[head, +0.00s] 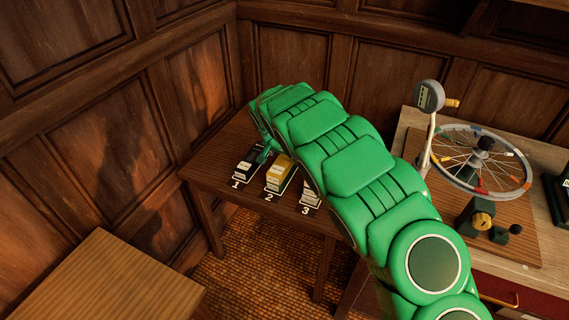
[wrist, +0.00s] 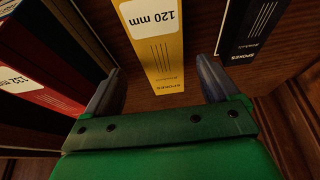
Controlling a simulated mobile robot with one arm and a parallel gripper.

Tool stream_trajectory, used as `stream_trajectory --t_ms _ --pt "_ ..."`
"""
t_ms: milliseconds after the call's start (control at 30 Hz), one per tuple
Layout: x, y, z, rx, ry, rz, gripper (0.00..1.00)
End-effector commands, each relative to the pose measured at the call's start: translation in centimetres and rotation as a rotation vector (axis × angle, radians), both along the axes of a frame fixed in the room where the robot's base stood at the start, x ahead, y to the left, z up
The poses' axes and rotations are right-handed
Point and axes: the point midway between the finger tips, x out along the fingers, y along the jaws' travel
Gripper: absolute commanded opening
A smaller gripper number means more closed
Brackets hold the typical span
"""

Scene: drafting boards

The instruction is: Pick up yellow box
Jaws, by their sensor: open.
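The yellow box (head: 277,174) stands at the spot marked 2 on a wooden table (head: 222,168) in the head view, partly hidden by my green arm. In the wrist view the yellow box (wrist: 152,42) has a white label reading 120 mm. My gripper (wrist: 160,88) is open, with one dark finger to the left and one to the right of the yellow box's near end. The fingers look apart from the box, but I cannot tell the exact gap or depth. In the head view my gripper is mostly hidden by the arm.
A black box (wrist: 249,30) is close to the right finger. A red box (wrist: 38,88), labelled 132 mm, is close to the left finger. A wooden bench (head: 425,125) with a spoked wheel (head: 487,160) stands at the right. Panelled walls (head: 190,85) rise behind the table.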

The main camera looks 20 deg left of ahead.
Motion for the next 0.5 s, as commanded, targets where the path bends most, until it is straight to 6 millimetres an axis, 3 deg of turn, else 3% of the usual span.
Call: stream_trajectory --t_ms 500 --pt "1.8 0.2 -4.3 -0.001 0.002 0.0 0.88"
